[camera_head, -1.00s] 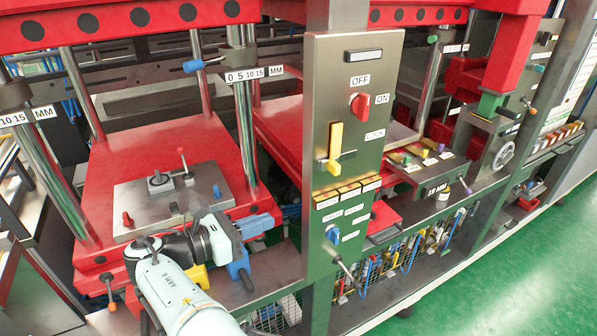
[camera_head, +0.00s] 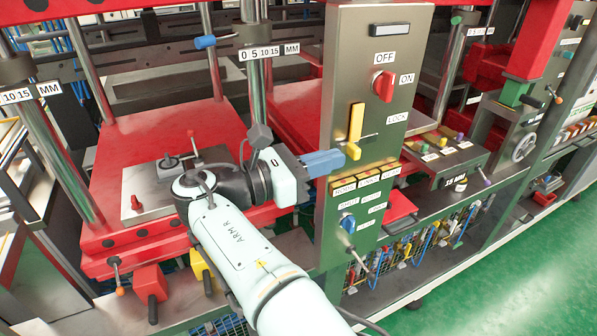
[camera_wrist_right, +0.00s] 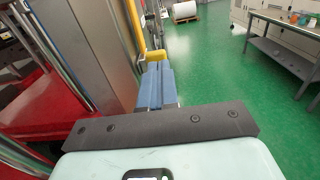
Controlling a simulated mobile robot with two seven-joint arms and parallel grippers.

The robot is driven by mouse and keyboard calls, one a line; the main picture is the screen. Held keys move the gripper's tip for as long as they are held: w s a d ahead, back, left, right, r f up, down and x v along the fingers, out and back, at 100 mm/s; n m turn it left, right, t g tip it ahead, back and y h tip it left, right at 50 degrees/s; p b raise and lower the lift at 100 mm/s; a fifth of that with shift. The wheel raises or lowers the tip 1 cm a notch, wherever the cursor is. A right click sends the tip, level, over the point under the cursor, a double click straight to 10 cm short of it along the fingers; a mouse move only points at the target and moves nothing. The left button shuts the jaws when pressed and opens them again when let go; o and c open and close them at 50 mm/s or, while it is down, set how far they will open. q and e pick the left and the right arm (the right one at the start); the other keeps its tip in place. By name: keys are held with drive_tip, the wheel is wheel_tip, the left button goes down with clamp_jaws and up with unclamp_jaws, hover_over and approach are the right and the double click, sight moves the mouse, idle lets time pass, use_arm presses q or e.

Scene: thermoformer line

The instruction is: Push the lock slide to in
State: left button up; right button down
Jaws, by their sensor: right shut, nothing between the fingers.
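The yellow lock slide (camera_head: 355,125) sits upright on the grey control panel (camera_head: 375,60), left of the LOCK label (camera_head: 397,118). Its lower end has a wider yellow block (camera_head: 352,151), which shows in the wrist view as a yellow piece (camera_wrist_right: 155,57). My right gripper (camera_head: 338,161) has its blue fingers shut and empty. Their tips are at the left of the slide's lower block, very close to it. In the wrist view the shut fingers (camera_wrist_right: 157,75) point at the yellow piece; I cannot tell whether they touch. My left gripper is not in view.
A red rotary switch (camera_head: 384,86) is above and right of the slide. A row of yellow labelled blocks (camera_head: 368,180) and a blue knob (camera_head: 347,223) are below it. A chrome column (camera_head: 254,85) stands left of the panel.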

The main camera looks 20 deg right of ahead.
sight(352, 153)
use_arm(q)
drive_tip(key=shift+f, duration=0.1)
use_arm(e)
drive_tip(key=shift+w+d, duration=0.1)
drive_tip(key=shift+d, duration=0.75)
drive_tip(key=shift+d, duration=0.1)
drive_tip(key=d, duration=0.1)
drive_tip(key=d+p, duration=0.1)
drive_tip(key=d, duration=0.3)
drive_tip(key=shift+w+r, duration=0.1)
drive_tip(key=shift+w, duration=0.15)
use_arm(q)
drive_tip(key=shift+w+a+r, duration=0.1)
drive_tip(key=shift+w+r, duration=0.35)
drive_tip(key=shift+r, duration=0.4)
use_arm(e)
drive_tip(key=shift+a, duration=0.1)
